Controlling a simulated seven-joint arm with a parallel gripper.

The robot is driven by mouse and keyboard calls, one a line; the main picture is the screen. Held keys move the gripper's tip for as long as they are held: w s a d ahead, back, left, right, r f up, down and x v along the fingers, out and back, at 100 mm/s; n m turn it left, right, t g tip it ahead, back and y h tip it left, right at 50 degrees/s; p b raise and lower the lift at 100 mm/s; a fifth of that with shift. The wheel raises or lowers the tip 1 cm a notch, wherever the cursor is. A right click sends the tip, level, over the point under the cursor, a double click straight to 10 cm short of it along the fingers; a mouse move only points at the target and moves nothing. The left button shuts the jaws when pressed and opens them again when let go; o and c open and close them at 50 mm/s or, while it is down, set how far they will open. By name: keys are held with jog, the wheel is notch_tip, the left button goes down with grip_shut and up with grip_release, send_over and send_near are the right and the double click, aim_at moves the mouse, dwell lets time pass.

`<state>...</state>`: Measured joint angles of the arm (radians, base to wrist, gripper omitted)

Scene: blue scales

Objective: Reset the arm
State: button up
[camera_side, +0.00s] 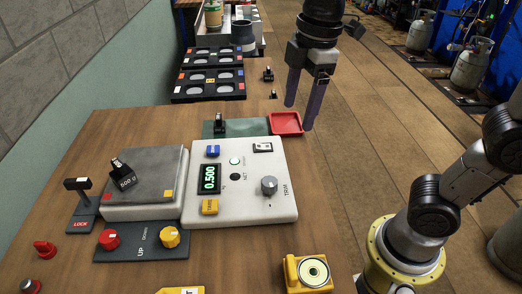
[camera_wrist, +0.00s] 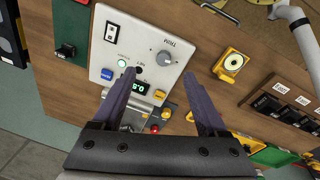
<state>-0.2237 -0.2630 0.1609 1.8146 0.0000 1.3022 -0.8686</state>
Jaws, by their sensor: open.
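My gripper (camera_side: 302,100) is open and empty, raised above the right edge of the table near a small red tray (camera_side: 286,123). In the wrist view its two purple-grey fingers (camera_wrist: 167,100) are spread apart with nothing between them. Below it is the white scale console (camera_side: 240,180), with a lit display (camera_side: 209,179) reading 0.500, a grey knob and several buttons. The console also shows in the wrist view (camera_wrist: 140,55). A black 500 g weight (camera_side: 123,174) stands on the grey weighing plate (camera_side: 150,178), left of the console.
A dark panel with red and yellow knobs (camera_side: 140,241) lies in front of the plate, beside a LOCK lever (camera_side: 78,195). A yellow block with a round dial (camera_side: 308,272) is at the front right. Dark trays with round recesses (camera_side: 209,84) stand at the back.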

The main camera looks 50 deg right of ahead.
jog(key=s+d+f+m+t, duration=0.4)
jog(key=s+d+f+m, duration=0.2)
jog(key=s+m, duration=0.5)
jog(key=shift+m, duration=0.8)
